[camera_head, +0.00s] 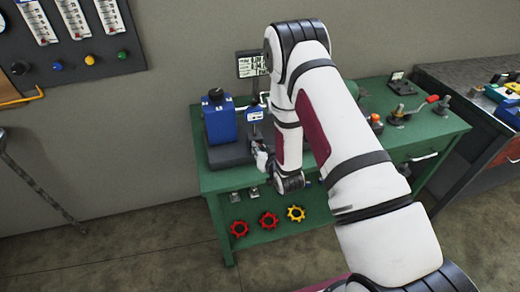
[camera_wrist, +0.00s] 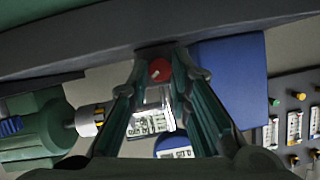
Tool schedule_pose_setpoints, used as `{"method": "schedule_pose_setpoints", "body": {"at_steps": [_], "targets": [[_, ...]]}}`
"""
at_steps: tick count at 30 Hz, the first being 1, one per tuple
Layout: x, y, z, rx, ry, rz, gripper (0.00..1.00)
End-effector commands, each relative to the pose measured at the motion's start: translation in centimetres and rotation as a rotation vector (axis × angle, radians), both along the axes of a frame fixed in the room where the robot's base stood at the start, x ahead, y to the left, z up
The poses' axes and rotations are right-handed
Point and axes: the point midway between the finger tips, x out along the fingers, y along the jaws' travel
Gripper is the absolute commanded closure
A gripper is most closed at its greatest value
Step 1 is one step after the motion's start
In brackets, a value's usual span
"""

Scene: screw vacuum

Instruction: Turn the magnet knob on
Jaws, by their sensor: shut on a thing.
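The knob, a small round red one (camera_wrist: 160,70) with a light mark on its face, sits between the tips of my gripper's two fingers (camera_wrist: 160,75) in the wrist view. The fingers lean in and are closed on its sides. In the head view my gripper (camera_head: 261,155) is at the front of a blue machine (camera_head: 220,125) on a dark grey base at the table's left end. My arm and hand hide the knob in that view. I take the red knob to be the magnet knob; no label on it can be read.
The green table (camera_head: 205,182) holds other tools on the right. Red and yellow handwheels (camera_head: 269,220) are on its lower shelf. A small screen (camera_head: 251,65) stands behind the machine. A dark bench (camera_head: 455,85) adjoins on the right. A gauge panel (camera_head: 75,40) hangs at left.

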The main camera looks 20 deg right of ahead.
Motion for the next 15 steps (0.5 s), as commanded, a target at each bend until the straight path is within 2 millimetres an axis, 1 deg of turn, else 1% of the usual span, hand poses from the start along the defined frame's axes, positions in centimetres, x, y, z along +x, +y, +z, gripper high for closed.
{"method": "schedule_pose_setpoints", "body": {"at_steps": [15], "targets": [[0.01,-0.6,-0.05,0.375,-0.004,-0.006,1.0]]}}
